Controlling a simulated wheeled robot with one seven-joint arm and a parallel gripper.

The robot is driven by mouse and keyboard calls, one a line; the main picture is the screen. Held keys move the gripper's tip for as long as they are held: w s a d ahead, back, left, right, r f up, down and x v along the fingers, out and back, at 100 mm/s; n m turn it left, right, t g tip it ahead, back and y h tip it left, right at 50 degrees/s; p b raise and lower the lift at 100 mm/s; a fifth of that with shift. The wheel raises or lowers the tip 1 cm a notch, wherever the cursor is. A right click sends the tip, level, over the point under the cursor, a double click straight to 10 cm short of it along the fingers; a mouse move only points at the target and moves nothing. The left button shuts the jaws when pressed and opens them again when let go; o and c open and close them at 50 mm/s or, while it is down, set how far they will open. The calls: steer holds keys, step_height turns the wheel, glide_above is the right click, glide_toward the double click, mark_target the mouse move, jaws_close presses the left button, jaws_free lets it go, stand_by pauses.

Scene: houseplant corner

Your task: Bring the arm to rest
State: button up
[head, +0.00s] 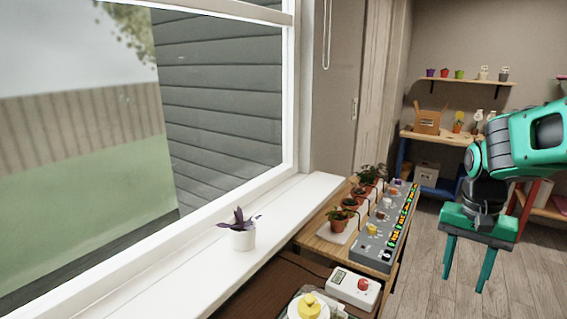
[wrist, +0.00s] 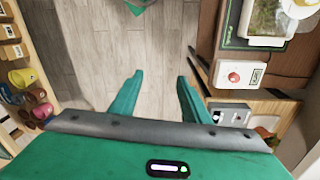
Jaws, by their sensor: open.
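My gripper (head: 468,282) is at the right of the head view, held out over the floor with its fingers pointing down. Its two green fingers stand apart with nothing between them. The wrist view also shows the open fingers (wrist: 157,82), with wooden floor between and beyond them. My gripper is to the right of the bench and touches nothing that I can see.
A control panel (head: 371,255) with knobs and several potted plants stand on the wooden bench by the window. A white box with a red button (head: 353,289) is nearer. A purple-leaved plant (head: 241,236) sits on the windowsill (head: 180,287). Floor (head: 424,270) right of the bench is clear.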

steer(key=s+d+f+n+y, duration=0.1)
steer(key=s+d+n, duration=0.1)
steer(key=s, duration=1.5)
steer(key=shift+s+d, duration=0.2)
steer(key=shift+d, duration=0.1)
steer(key=shift+f, duration=0.1)
